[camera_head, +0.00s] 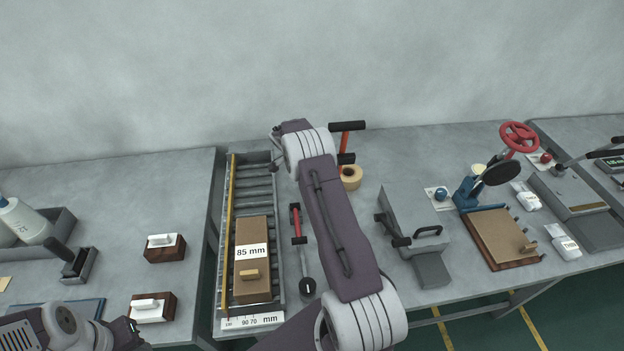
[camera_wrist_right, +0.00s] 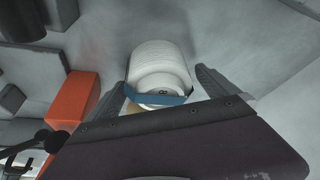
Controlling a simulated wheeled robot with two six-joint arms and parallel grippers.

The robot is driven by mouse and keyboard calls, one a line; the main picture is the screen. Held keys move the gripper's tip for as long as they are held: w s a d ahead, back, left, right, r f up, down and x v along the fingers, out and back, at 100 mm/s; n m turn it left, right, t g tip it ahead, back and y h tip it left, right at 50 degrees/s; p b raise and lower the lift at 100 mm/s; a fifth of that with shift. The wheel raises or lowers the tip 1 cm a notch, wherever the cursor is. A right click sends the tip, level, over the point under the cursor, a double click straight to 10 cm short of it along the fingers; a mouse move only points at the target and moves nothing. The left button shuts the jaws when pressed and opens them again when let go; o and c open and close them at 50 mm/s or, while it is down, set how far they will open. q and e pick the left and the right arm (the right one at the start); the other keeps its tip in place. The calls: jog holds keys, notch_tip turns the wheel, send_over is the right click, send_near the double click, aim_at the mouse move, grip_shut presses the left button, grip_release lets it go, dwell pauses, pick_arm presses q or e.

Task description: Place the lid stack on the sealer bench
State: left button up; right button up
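In the right wrist view, a white ribbed stack with a blue band (camera_wrist_right: 160,72), which looks like the lid stack, lies between the two fingers of my right gripper (camera_wrist_right: 163,88). I cannot tell whether both fingers touch it. In the head view my right arm reaches up over the middle bench; its gripper and the stack are hidden behind the arm. My left gripper (camera_head: 127,333) is at the bottom left, by the left bench's front edge; its fingers are too unclear to read. I cannot tell which bench is the sealer bench.
A roller track (camera_head: 229,270) with a box marked 85 mm (camera_head: 251,285) is left of my right arm. A tape roll (camera_head: 352,177), a grey machine (camera_head: 415,228) and a red-wheeled press (camera_head: 519,137) are right of it. The left bench (camera_head: 105,205) has clear room at the back.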

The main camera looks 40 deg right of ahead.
jog(key=shift+r+p, duration=0.35)
jog(key=shift+r, duration=0.05)
jog(key=v, duration=1.1)
jog(key=shift+a+r+b, duration=0.2)
jog(key=shift+a+b, duration=0.05)
jog(key=shift+b, duration=0.1)
